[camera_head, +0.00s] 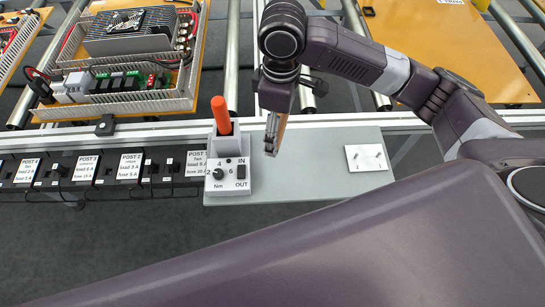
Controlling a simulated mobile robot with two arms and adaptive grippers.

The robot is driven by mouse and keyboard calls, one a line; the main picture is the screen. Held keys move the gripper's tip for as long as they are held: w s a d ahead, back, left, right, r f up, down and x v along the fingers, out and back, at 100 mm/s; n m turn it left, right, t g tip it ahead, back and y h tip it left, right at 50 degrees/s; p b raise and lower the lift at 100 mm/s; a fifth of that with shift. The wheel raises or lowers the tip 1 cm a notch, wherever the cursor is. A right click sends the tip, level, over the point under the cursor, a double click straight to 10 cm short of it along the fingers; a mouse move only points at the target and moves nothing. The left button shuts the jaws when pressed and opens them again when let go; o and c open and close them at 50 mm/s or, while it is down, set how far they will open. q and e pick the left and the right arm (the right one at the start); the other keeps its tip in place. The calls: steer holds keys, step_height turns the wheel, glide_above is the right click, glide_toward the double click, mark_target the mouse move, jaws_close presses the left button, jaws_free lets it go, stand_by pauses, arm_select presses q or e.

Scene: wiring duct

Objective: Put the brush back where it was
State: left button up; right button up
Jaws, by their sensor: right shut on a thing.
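My right gripper (272,136) reaches down over the grey shelf, just right of the white tool station. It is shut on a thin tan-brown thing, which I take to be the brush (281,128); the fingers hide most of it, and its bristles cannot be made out. A small white plate with two short pegs (367,158) lies on the grey shelf (310,172) to the right of the gripper, with nothing on it. My left gripper is not in view.
The white tool station (228,170) has a dial, a switch and an upright orange-handled tool (221,115), close left of the gripper. Black labelled units (100,170) line the left. An orange board with electronics (125,60) lies behind. The shelf between gripper and plate is clear.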

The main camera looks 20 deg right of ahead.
step_height(320, 180, up, 3)
steer(key=w+a+n, duration=0.2)
steer(key=n, duration=0.1)
steer(key=p, duration=0.1)
glide_above(270, 163)
steer(key=shift+n, duration=0.4)
step_height(270, 163, down, 15)
steer(key=shift+r, duration=0.15)
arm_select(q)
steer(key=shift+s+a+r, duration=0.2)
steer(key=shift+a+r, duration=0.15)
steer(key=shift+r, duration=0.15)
arm_select(e)
steer(key=shift+w+f, duration=0.1)
steer(key=shift+f, duration=2.35)
steer(key=o, duration=1.1)
steer(key=shift+f, duration=0.1)
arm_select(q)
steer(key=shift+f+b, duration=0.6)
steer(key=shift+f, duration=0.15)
arm_select(e)
step_height(270, 163, up, 12)
